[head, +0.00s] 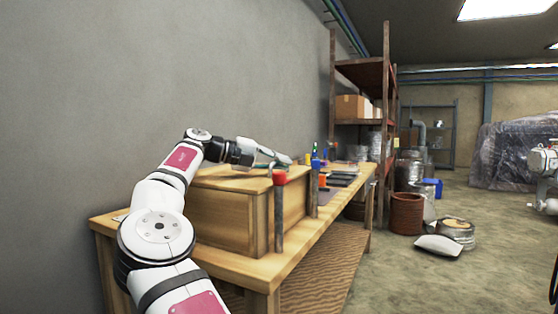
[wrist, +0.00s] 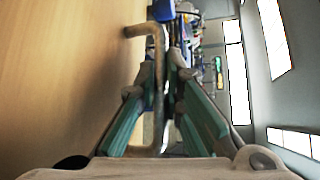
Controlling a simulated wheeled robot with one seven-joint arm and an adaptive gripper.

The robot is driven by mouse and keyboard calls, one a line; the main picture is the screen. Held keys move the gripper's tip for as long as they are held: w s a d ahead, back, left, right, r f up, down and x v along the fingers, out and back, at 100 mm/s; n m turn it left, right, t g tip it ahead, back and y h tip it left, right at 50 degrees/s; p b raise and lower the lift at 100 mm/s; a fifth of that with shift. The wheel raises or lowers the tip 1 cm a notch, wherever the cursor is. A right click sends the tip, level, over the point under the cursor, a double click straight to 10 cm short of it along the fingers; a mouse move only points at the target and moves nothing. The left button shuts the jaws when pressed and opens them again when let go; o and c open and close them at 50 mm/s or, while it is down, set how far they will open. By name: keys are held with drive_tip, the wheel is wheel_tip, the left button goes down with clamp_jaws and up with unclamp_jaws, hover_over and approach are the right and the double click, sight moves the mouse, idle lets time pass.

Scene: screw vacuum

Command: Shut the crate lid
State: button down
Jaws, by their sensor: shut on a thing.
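The wooden crate (head: 222,217) stands on the workbench in the head view. Its lid (head: 232,183) shows as a flat wooden top at the crate's upper edge. I cannot tell whether a gap remains under it. My gripper (head: 274,164) is low over the lid, at the end of my outstretched arm. In the wrist view my gripper (wrist: 167,72) has its teal fingers on either side of a bent metal handle (wrist: 160,48) and is shut on it. The handle stands out from a wooden surface (wrist: 70,75) that fills the left side of that view.
The wooden workbench (head: 261,275) runs along the wall. Small tools lie beyond the crate. A shelf rack (head: 361,90) stands farther back.

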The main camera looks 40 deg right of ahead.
drive_tip(key=shift+w+f, duration=0.1)
drive_tip(key=shift+f, duration=0.25)
drive_tip(key=c, duration=2)
unclamp_jaws()
drive_tip(key=shift+f, duration=0.1)
drive_tip(key=shift+o, duration=0.2)
drive_tip(key=shift+w+a+r, duration=0.1)
drive_tip(key=shift+a+r, duration=0.1)
drive_tip(key=shift+a, duration=0.05)
wheel_tip(320, 180, up, 3)
hover_over(239, 177)
drive_tip(key=shift+f, duration=0.1)
